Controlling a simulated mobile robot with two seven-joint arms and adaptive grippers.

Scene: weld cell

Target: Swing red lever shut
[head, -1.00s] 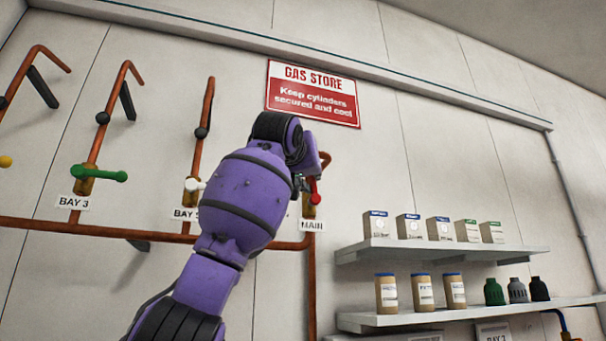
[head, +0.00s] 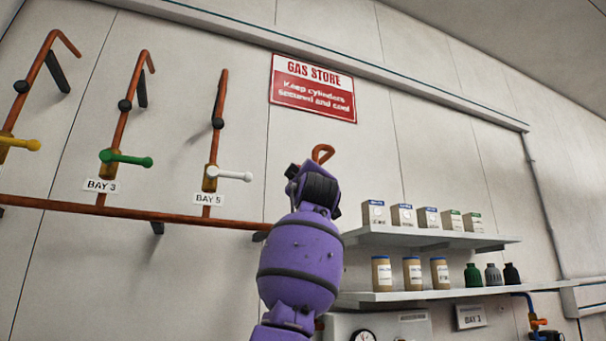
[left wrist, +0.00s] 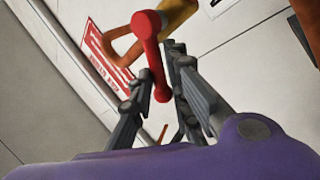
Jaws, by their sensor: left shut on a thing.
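The red lever (left wrist: 154,60) shows in the left wrist view, a round-ended bar running from its pivot near the top down between the fingers. It joins a brass valve body (left wrist: 176,14) on a copper pipe. My left gripper (left wrist: 160,72) is shut on the lever's free end. In the head view my left arm hides the lever, the valve body and the fingers; only the copper pipe's looped top (head: 322,153) shows above my wrist. The lever's exact angle to the pipe is hard to tell. My right gripper is not in view.
Left of my arm are other valves with white (head: 235,175), green (head: 127,158) and yellow (head: 22,143) levers, above a horizontal copper pipe (head: 130,213). Shelves (head: 430,236) with boxes and jars stand close on the right. A red sign (head: 313,88) hangs above.

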